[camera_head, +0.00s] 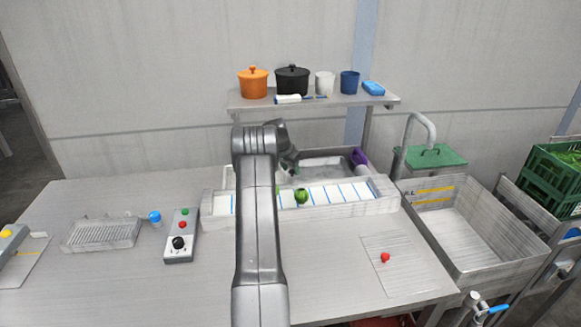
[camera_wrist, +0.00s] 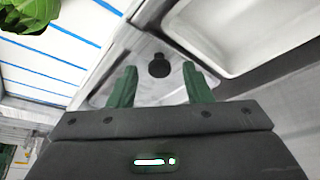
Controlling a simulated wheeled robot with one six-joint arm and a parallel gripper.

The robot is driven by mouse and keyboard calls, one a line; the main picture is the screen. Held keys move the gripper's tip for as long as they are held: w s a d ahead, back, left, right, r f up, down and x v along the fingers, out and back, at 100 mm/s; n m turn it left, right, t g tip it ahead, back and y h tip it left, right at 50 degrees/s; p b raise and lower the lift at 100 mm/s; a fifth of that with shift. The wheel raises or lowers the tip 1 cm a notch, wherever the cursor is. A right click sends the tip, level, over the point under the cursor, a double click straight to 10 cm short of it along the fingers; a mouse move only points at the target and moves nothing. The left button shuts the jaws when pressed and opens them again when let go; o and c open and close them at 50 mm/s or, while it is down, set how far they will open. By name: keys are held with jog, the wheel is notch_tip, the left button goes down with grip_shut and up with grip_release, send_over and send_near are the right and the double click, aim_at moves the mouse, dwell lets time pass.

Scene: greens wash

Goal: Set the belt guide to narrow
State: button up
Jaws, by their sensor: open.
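The conveyor belt (camera_head: 330,194) is white with blue stripes and runs in a grey frame across the back of the table. In the wrist view, a black knob (camera_wrist: 159,66) stands on a grey plate between the striped belt (camera_wrist: 58,62) and a pale basin; it looks like the belt guide's handle, but I cannot read its setting. My gripper (camera_wrist: 159,76) is open and empty, its green fingers on either side of the knob in the picture. I cannot tell the remaining distance. In the head view, my gripper (camera_head: 289,160) is over the belt's back side, and my arm hides part of the belt.
A green vegetable (camera_head: 301,196) lies on the belt. A control box (camera_head: 181,236) with buttons and a black dial stands left. A basin (camera_head: 322,166) and a purple item (camera_head: 358,157) are behind the belt. A red ball (camera_head: 385,257) lies on the right mat.

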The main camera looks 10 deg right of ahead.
aim_at(295, 183)
jog(key=shift+f, duration=0.1)
jog(key=shift+c, duration=0.5)
grip_shut()
jog(key=shift+s+f+b, duration=0.3)
jog(key=shift+s+b, duration=0.3)
jog(key=shift+b, duration=0.5)
jog(key=s+b, duration=0.3)
jog(key=s, duration=0.1)
jog(key=shift+r+b, duration=0.15)
jog(key=shift+b, duration=0.2)
jog(key=shift+o, duration=0.5)
grip_release()
jog(key=shift+s+r, duration=0.1)
jog(key=shift+s, duration=0.1)
